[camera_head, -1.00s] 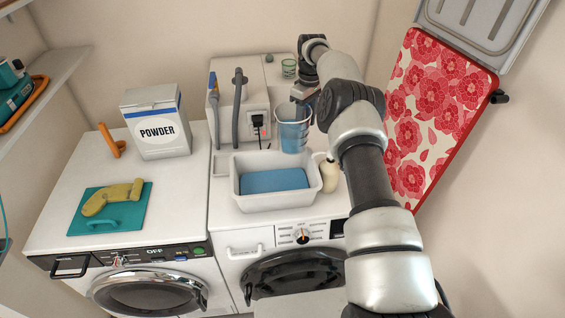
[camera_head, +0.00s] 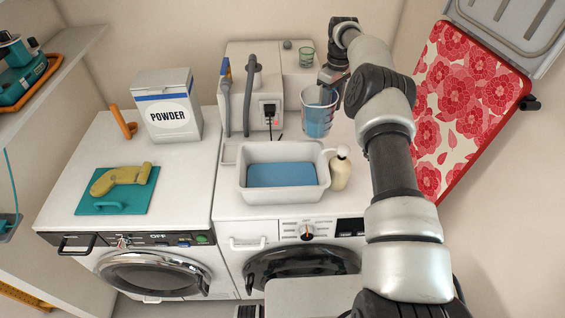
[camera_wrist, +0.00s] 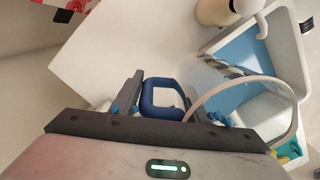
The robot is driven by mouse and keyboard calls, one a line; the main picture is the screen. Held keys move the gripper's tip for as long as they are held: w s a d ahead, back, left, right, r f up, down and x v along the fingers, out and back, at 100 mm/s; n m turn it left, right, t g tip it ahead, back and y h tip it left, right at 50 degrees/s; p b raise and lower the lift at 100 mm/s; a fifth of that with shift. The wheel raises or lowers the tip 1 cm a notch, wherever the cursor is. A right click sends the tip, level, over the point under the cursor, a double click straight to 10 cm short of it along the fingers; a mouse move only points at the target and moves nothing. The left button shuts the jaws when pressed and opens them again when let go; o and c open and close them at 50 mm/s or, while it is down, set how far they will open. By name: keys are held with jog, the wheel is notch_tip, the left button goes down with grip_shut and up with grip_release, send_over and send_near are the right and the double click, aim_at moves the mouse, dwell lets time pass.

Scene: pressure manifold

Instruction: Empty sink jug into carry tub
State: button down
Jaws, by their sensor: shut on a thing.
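My gripper (camera_head: 328,76) is shut on the jug's blue handle (camera_wrist: 163,102), which sits between the fingers in the wrist view. The jug's round rim (camera_wrist: 236,78) is beside the handle there. The carry tub (camera_head: 284,197) is a white, open tub with blue in its bottom, on the right machine. It also shows in the wrist view (camera_wrist: 303,75).
A cream pump bottle (camera_head: 341,170) stands against the tub's right side. Grey hoses (camera_head: 249,90) and a socket block (camera_head: 267,108) are behind the tub. A green glass (camera_head: 306,59) stands at the back. A powder box (camera_head: 168,108) and a teal board (camera_head: 112,198) are on the left machine.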

aim_at(322, 110)
jog(key=shift+s+a+r+t+h, duration=0.15)
jog(key=shift+r+t+h, duration=0.2)
jog(key=shift+r, duration=0.2)
jog(key=shift+s+a+r+t+h, duration=0.1)
jog(key=shift+r+t+h, duration=0.25)
jog(key=shift+r, duration=0.2)
jog(key=shift+s+a+r+t+h, duration=0.2)
jog(key=shift+r+t+h, duration=0.15)
jog(key=shift+r+t, duration=0.05)
jog(key=shift+s+a+r+t+h, duration=0.15)
jog(key=shift+a+r+t+h, duration=0.05)
jog(key=shift+r+t+h, duration=0.2)
jog(key=shift+s+a+r+t+h, duration=0.55)
jog(key=shift+s+t+h, duration=0.1)
jog(key=shift+t+h, duration=0.1)
jog(key=shift+s+a+r+t+h, duration=0.5)
jog(key=shift+s+a+t+h, duration=0.1)
jog(key=shift+t+h, duration=0.15)
jog(key=shift+r, duration=0.1)
jog(key=shift+s+a+t+h, duration=0.2)
jog(key=shift+t+h, duration=0.15)
jog(key=shift+t, duration=0.05)
jog(key=shift+s+a+f+t+h, duration=0.1)
jog(key=shift+s+f+t+h, duration=0.1)
jog(key=shift+f+t+h, duration=0.15)
